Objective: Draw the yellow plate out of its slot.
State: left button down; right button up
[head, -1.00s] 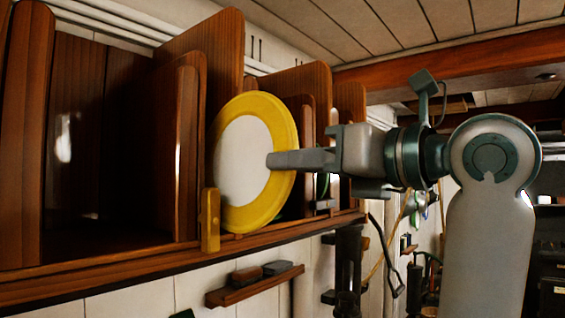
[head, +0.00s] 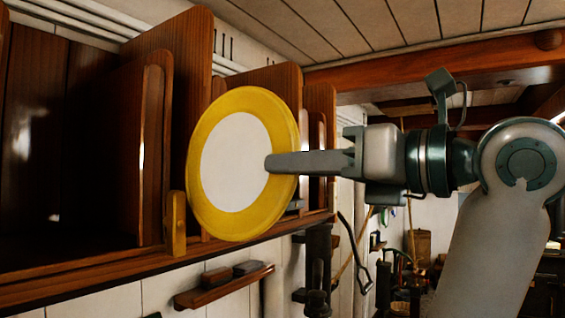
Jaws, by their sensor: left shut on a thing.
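The yellow plate (head: 233,165) has a broad yellow rim and a white middle. It stands upright with its face toward me, at the front of the wooden plate rack (head: 110,268). Its lower edge overlaps the rack's front rail in the picture, and the whole disc shows apart from the part behind the finger. My left gripper (head: 272,163) is shut on the plate's right rim, with one grey finger lying across the front of it. The other finger is hidden behind the plate. My right gripper is not in view.
Tall wooden dividers (head: 128,150) stand left of and behind the plate. A small wooden post (head: 175,222) rises from the rail at its lower left. A small wall shelf (head: 225,286) with dark blocks hangs below. Open room lies to the right.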

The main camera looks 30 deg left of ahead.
pick_arm(q)
jog(key=shift+s+d, duration=0.1)
jog(key=shift+d, duration=0.75)
